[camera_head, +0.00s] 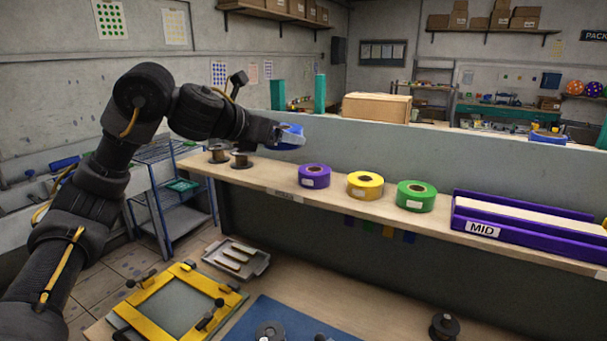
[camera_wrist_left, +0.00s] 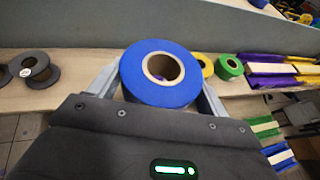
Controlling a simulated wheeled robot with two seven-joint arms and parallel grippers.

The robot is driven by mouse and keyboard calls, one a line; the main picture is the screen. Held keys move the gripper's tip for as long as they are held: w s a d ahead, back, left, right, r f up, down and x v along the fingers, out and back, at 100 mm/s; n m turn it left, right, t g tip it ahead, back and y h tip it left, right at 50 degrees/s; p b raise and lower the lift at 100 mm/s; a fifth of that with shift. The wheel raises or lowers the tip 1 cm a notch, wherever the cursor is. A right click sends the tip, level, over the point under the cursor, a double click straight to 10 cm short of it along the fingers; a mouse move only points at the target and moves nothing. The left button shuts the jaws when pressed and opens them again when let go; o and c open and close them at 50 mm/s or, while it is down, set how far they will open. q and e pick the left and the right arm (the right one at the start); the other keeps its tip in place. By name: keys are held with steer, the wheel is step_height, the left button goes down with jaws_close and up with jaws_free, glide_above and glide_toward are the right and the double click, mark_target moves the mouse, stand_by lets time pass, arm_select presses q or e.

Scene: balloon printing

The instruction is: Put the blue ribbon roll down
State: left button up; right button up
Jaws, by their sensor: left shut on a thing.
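The blue ribbon roll (camera_wrist_left: 133,78) is between the two fingers of my left gripper (camera_wrist_left: 155,88) in the left wrist view, with its cardboard core facing the camera. In the head view the blue roll (camera_head: 291,130) shows partly at the end of my left arm, and the gripper (camera_head: 288,138) covers part of it. My left gripper is shut on the roll, which appears held above the wooden shelf (camera_head: 272,184), left of the purple roll. My right gripper is in neither view.
Purple (camera_head: 314,176), yellow (camera_head: 365,185) and green (camera_head: 415,196) ribbon rolls stand in a row on the shelf. Dark spools (camera_head: 240,160) sit at its left end. A purple tray marked MID (camera_head: 482,230) is at the right. Bare shelf lies between the spools and purple roll.

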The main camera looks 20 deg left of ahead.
arm_select(q)
steer(key=p, duration=0.4)
glide_above(265, 178)
steer(key=s, duration=0.1)
steer(key=f, duration=0.8)
steer(key=shift+d+f, duration=0.15)
steer(key=shift+d, duration=0.2)
steer(key=shift+w+a+f, duration=0.2)
steer(key=shift+w+f, duration=0.1)
steer(key=shift+f, duration=0.1)
steer(key=shift+w+f+p, duration=0.1)
steer(key=shift+f+p, duration=0.1)
steer(key=shift+p, duration=0.1)
steer(key=f, duration=0.1)
steer(key=f+p, duration=0.1)
steer(key=p, duration=0.1)
steer(key=shift+w+a+f, duration=0.15)
steer(key=shift+a+f, duration=0.1)
steer(key=shift+f, duration=0.55)
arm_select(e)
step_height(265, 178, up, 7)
arm_select(q)
steer(key=shift+f, duration=0.1)
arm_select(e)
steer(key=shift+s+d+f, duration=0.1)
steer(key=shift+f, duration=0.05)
